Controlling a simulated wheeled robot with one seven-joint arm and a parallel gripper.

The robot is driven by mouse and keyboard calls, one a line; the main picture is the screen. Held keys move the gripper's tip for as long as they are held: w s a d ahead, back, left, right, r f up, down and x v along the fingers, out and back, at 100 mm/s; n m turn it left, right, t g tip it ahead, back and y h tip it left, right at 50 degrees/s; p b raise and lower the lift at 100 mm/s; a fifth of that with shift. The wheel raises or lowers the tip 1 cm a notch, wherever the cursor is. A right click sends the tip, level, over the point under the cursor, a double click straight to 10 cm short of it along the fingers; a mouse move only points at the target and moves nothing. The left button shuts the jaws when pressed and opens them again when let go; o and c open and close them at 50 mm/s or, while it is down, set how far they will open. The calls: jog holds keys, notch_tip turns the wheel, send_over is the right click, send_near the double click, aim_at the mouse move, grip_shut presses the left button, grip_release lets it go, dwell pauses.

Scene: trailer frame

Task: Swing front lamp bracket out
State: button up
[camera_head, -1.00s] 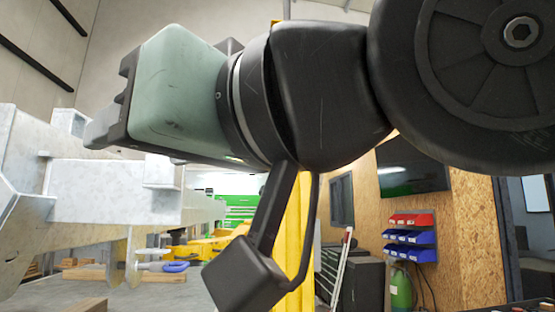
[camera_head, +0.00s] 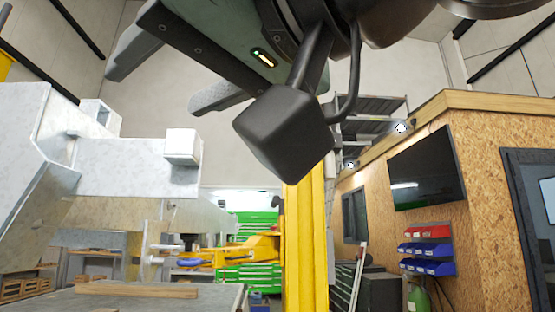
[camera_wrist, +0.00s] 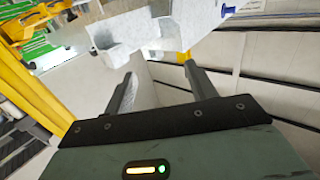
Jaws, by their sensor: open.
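A pale galvanized trailer frame (camera_head: 40,130) stands at the left in the head view. A beam (camera_head: 125,168) extends right from it, with a squared block or bracket (camera_head: 183,146) at its end. I cannot tell for sure whether this is the lamp bracket. My gripper (camera_head: 172,68) is open and empty, raised above the beam and apart from it. In the wrist view my two fingers (camera_wrist: 158,73) are spread with nothing between them. A pale metal bracket-like piece (camera_wrist: 120,38) lies beyond the fingertips there, partly cut off by the frame edge.
Under the beam is a fitting with a blue handle (camera_head: 190,262). A yellow post (camera_head: 306,245) stands behind my wrist. Green drawers (camera_head: 248,278) and a wooden-walled room (camera_head: 480,200) are behind. A plank (camera_head: 140,289) lies low at the left. Open air surrounds my gripper.

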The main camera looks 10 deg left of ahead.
jog(key=shift+s+d+b, duration=0.3)
jog(key=shift+s+b, duration=0.3)
jog(key=shift+b, duration=1.05)
jog(key=s+d+b, duration=0.1)
jog(key=b, duration=0.3)
jog(key=shift+s+d+r+b, duration=0.1)
jog(key=shift+s+d+b, duration=0.2)
jog(key=shift+s+b, duration=0.3)
jog(key=shift+s+d+b, duration=0.3)
jog(key=shift+s+b, duration=0.1)
jog(key=shift+s, duration=0.3)
